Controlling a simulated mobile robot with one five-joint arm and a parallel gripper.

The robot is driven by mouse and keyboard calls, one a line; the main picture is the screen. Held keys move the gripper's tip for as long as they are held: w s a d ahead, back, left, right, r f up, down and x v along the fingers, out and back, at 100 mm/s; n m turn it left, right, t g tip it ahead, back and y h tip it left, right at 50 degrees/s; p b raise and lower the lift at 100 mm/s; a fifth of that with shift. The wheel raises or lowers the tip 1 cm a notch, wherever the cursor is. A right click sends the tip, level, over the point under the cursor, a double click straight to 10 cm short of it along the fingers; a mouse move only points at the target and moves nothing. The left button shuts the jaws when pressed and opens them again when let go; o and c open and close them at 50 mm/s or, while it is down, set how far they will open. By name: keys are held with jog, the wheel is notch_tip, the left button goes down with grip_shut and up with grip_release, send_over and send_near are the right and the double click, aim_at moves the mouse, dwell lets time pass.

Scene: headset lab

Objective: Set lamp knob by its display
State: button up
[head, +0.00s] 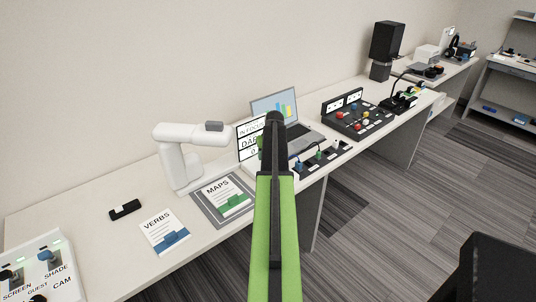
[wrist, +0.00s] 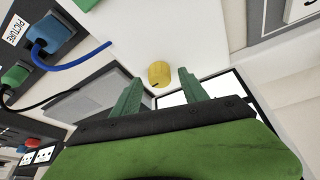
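A yellow round knob (wrist: 159,74) stands on a white surface in the wrist view. My gripper (wrist: 160,79) is open, with its green fingers apart on either side of the knob. I cannot tell whether they touch it. In the head view, a white display (head: 249,143) shows partly covered black text, "IN FOCUS", "DAB" and "0". My arm hides the knob and the rest of the display there. A white angled-arm device (head: 172,158), perhaps the lamp, stands left of the display. A dark-framed white panel (wrist: 228,83) lies beside the right finger in the wrist view.
A laptop (head: 301,136) stands behind my arm. A cable panel with a blue plug (wrist: 51,33) is near the gripper. A black switch box (head: 357,117) sits further right. VERBS (head: 164,231) and MAPS (head: 222,195) cards lie on the table (head: 92,205) at front left.

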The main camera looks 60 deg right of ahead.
jog(key=p+v, duration=1.6)
jog(key=v, duration=0.1)
jog(key=shift+r, duration=0.2)
jog(key=shift+s, duration=0.1)
